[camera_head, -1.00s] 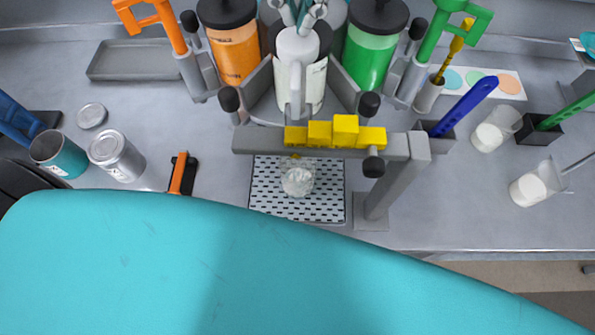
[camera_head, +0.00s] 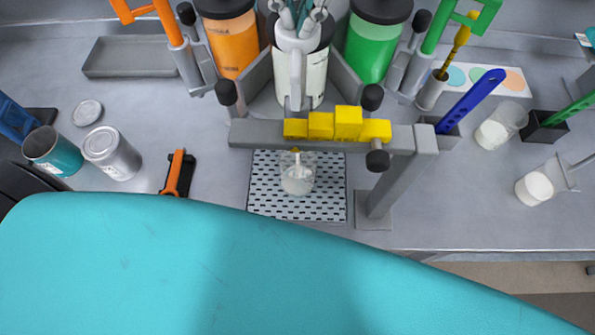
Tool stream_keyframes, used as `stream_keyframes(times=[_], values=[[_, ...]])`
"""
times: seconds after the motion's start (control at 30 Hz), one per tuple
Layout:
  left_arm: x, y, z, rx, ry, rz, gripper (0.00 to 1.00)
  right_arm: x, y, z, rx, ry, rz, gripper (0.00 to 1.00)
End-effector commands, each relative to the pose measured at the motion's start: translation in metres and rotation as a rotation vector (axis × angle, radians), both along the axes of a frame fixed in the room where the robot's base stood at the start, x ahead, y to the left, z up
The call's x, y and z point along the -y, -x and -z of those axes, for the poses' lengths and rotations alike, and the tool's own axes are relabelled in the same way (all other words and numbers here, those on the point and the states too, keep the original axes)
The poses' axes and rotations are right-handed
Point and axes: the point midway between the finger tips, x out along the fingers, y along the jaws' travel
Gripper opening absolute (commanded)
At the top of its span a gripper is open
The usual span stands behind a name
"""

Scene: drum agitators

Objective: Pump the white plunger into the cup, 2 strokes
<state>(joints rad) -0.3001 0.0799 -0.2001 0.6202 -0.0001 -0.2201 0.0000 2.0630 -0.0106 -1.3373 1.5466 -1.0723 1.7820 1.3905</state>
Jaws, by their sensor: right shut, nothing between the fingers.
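The white plunger (camera_head: 298,41) stands on the black-lidded bottle of white liquid (camera_head: 314,78) at top centre of the head view. Its spout points down toward the front. My right gripper (camera_head: 298,24) is shut and empty at the plunger's top, with its fingertips seeming to touch it. The clear cup (camera_head: 297,178) stands upright on the perforated tray below the spout. It holds some white liquid, and a white streak shows above it. My left gripper is not in view.
Orange (camera_head: 232,45) and green (camera_head: 371,50) bottles flank the white one. A grey beam with yellow blocks (camera_head: 348,122) crosses between bottles and cup. Cans (camera_head: 112,153) stand left, beakers (camera_head: 535,188) right. A teal surface fills the front.

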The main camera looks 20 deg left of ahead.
Motion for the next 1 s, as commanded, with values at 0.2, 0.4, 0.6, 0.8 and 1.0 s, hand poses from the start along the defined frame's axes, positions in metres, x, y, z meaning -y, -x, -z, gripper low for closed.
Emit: stream_keyframes(times=[0.2, 0.4, 0.6, 0.8, 1.0], values=[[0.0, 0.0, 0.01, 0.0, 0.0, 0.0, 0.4, 0.0, 0.0, 0.012, -0.001, 0.001, 0.0, 0.0], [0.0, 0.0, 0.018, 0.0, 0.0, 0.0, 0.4, 0.0, 0.0, 0.02, -0.001, 0.002, -0.001, 0.0], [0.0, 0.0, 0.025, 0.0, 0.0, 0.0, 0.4, 0.0, 0.0, 0.029, -0.001, 0.002, -0.001, 0.0], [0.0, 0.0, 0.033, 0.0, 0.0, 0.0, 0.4, 0.0, 0.0, 0.037, -0.002, 0.004, -0.001, 0.0], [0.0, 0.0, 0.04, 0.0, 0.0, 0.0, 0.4, 0.0, 0.0, 0.045, -0.002, 0.004, -0.001, 0.0]])
